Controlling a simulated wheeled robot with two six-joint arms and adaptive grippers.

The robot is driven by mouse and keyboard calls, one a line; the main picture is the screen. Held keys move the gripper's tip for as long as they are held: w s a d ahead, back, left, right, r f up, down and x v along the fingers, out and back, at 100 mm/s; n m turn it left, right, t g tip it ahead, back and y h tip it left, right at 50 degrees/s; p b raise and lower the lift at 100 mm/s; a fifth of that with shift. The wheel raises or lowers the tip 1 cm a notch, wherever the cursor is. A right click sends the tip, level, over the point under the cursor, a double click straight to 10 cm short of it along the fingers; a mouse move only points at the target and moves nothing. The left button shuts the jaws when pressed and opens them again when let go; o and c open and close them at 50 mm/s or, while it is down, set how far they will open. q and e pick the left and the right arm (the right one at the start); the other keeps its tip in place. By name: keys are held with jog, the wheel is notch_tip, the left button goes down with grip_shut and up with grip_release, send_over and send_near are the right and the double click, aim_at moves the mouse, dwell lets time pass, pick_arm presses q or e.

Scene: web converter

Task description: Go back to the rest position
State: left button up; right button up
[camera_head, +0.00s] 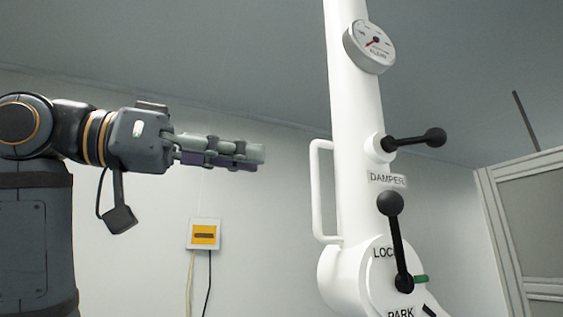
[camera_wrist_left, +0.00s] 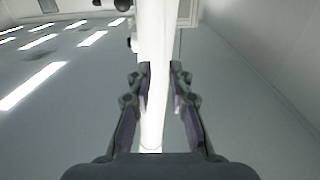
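My left gripper (camera_head: 262,157) reaches in from the left of the head view and points right, level with the upper part of the white column. It is apart from the column and holds nothing. In the left wrist view its two fingers (camera_wrist_left: 160,75) stand apart, with the white column (camera_wrist_left: 152,125) showing beyond the gap between them. My right gripper is not in either view.
The white column (camera_head: 352,95) carries a gauge (camera_head: 370,46), a black damper lever (camera_head: 415,140), a lower black lever (camera_head: 396,240) by LOCK and PARK labels, and a white handle (camera_head: 316,190). A yellow-fronted wall box (camera_head: 204,234) is behind. A grey-white frame (camera_head: 505,235) stands right.

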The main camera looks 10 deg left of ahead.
pick_arm(q)
jog(key=shift+s+a, duration=0.35)
jog(key=shift+a, duration=0.15)
